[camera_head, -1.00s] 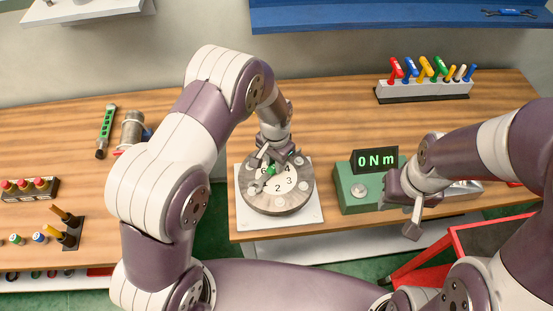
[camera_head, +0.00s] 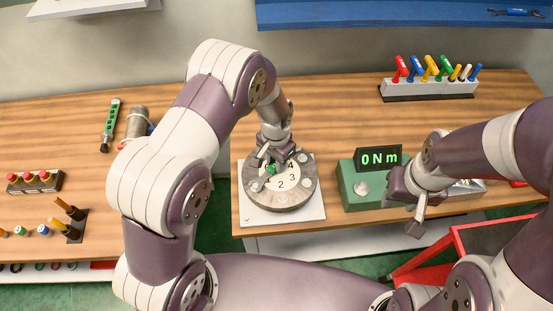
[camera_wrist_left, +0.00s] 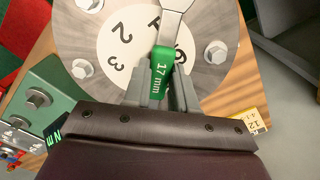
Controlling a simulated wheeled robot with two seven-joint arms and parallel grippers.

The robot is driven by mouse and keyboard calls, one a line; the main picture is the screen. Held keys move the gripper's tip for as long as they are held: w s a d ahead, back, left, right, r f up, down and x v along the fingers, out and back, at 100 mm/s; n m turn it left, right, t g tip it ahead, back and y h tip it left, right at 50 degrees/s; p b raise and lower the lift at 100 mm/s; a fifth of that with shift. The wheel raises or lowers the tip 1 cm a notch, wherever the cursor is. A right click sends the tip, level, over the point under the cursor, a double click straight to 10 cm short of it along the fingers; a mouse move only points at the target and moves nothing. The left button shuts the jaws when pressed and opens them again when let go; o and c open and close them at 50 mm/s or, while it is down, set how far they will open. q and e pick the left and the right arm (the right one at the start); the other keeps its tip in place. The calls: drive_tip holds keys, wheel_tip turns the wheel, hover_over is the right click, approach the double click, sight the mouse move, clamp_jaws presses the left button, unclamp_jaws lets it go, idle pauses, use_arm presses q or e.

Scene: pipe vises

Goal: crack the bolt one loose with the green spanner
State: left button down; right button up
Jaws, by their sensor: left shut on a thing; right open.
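My left gripper (camera_head: 272,164) is shut on the green spanner (camera_wrist_left: 163,72), whose green grip reads "17 mm". It holds the spanner low over the round flange (camera_wrist_left: 190,88), which has a white numbered centre. The spanner's metal end (camera_wrist_left: 177,5) runs out of the top of the left wrist view, so I cannot tell whether it sits on a bolt. Flange bolts show at the right (camera_wrist_left: 216,52) and left (camera_wrist_left: 82,68). The numbers 2 and 3 are readable, but the spanner partly hides another. I cannot pick out bolt one. My right gripper (camera_head: 420,212) is open and empty.
A green box (camera_head: 355,196) with a display reading "0 N m" (camera_head: 379,158) stands right of the flange. A rack of coloured tools (camera_head: 430,87) is at the back right.

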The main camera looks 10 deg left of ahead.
use_arm(q)
drive_tip(key=shift+w+a+n, duration=0.2)
drive_tip(key=shift+a+n, duration=0.15)
drive_tip(key=shift+n, duration=0.25)
drive_tip(key=shift+w+a+n, duration=0.2)
drive_tip(key=shift+a+n, duration=0.15)
drive_tip(key=shift+n, duration=0.25)
use_arm(e)
drive_tip(key=shift+d, duration=0.1)
use_arm(q)
drive_tip(key=shift+a+r+n, duration=0.1)
drive_tip(key=shift+a+n, duration=0.05)
drive_tip(key=shift+n, duration=0.25)
drive_tip(key=shift+w+r, duration=0.1)
use_arm(e)
drive_tip(key=shift+s+d, duration=0.15)
drive_tip(key=shift+d, duration=0.2)
use_arm(q)
drive_tip(key=shift+a+n, duration=0.1)
drive_tip(key=shift+n, duration=0.2)
